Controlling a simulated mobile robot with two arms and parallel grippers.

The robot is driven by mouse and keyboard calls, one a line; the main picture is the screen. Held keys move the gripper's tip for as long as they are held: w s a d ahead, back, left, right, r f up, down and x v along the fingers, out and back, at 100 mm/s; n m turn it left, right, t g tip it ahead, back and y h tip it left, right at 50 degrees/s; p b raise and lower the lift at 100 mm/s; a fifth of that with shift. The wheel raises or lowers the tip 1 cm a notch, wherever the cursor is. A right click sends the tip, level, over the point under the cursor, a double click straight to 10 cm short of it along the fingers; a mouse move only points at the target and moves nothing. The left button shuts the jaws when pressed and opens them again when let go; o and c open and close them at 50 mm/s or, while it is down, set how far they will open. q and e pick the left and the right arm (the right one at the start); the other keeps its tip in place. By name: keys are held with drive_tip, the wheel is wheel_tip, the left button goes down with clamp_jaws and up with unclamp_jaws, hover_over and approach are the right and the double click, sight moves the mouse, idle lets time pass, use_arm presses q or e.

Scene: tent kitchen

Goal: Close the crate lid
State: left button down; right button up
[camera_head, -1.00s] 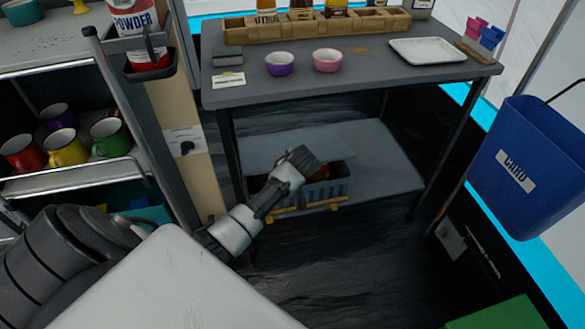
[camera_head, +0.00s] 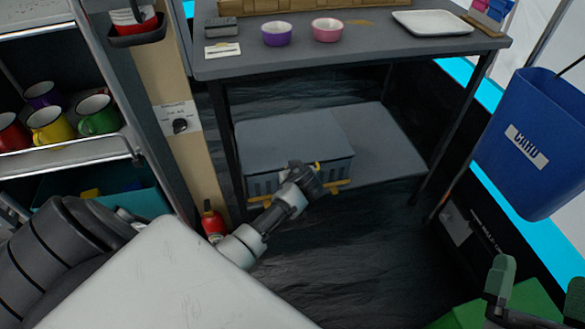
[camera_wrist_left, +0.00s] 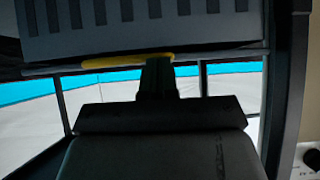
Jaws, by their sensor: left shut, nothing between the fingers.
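The grey-blue crate (camera_head: 262,185) stands on the table's lower shelf, its ribbed front towards me. Its flat lid (camera_head: 295,138) lies level over the top, with no opening showing along the visible front. A yellow handle (camera_wrist_left: 125,62) runs along the crate's edge in the left wrist view, just by the fingers. My left gripper (camera_head: 308,179) is shut and empty in front of the crate's right front part, hiding some of it. Whether it touches the crate is unclear. My right gripper (camera_head: 538,278) shows at the lower right, fingers apart and empty, away from the crate.
The table (camera_head: 370,58) above holds a purple bowl (camera_head: 277,35), a pink bowl (camera_head: 327,30) and a white tray (camera_head: 432,22). A blue bin (camera_head: 525,150) hangs at right. A red extinguisher (camera_head: 213,222) stands left of my arm. The shelf (camera_head: 385,150) right of the crate is clear.

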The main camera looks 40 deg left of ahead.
use_arm(q)
drive_tip(key=shift+s+d+f, duration=0.1)
drive_tip(key=shift+s+f, duration=0.05)
drive_tip(key=shift+f, duration=0.7)
use_arm(e)
drive_tip(key=s+r+t, duration=0.1)
drive_tip(key=r+t, duration=0.1)
drive_tip(key=shift+s+r+t+y, duration=0.1)
drive_tip(key=shift+s+t+y, duration=0.2)
drive_tip(key=shift+s, duration=0.1)
drive_tip(key=shift+w, duration=0.1)
